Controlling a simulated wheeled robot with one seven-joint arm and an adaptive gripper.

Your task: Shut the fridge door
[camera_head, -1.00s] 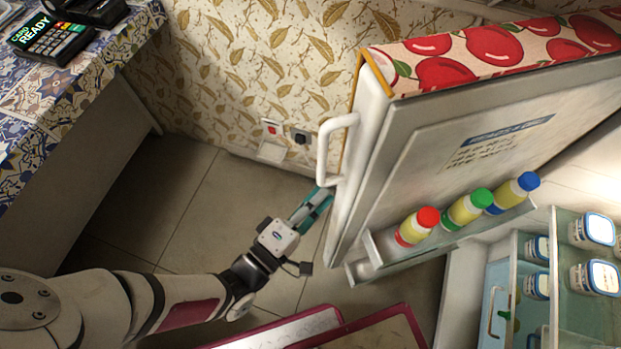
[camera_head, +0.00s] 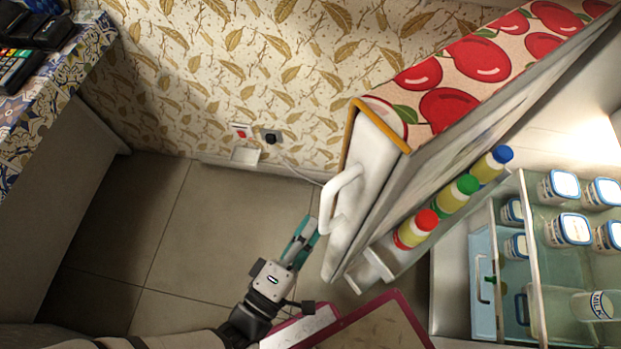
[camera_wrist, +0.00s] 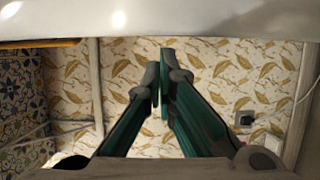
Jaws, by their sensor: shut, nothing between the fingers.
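The fridge door (camera_head: 440,140) stands open in the head view, its white edge facing me and its inner shelf of bottles on the right. A white loop handle (camera_head: 338,200) sticks out from its left side. My gripper (camera_head: 308,226) is shut and empty, just below the handle and beside the door's lower left edge. I cannot tell whether it touches the door. In the wrist view, the closed teal fingers (camera_wrist: 160,85) point at the wallpaper, and a pale surface, probably the door, crosses the top. The open fridge interior (camera_head: 560,260) is at the right.
Bottles with red, green and blue caps (camera_head: 450,205) stand in the door shelf. White tubs (camera_head: 568,230) sit on the fridge shelves. A wall socket (camera_head: 270,137) is behind, a tiled counter (camera_head: 60,70) at left. Bare floor (camera_head: 220,220) lies between.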

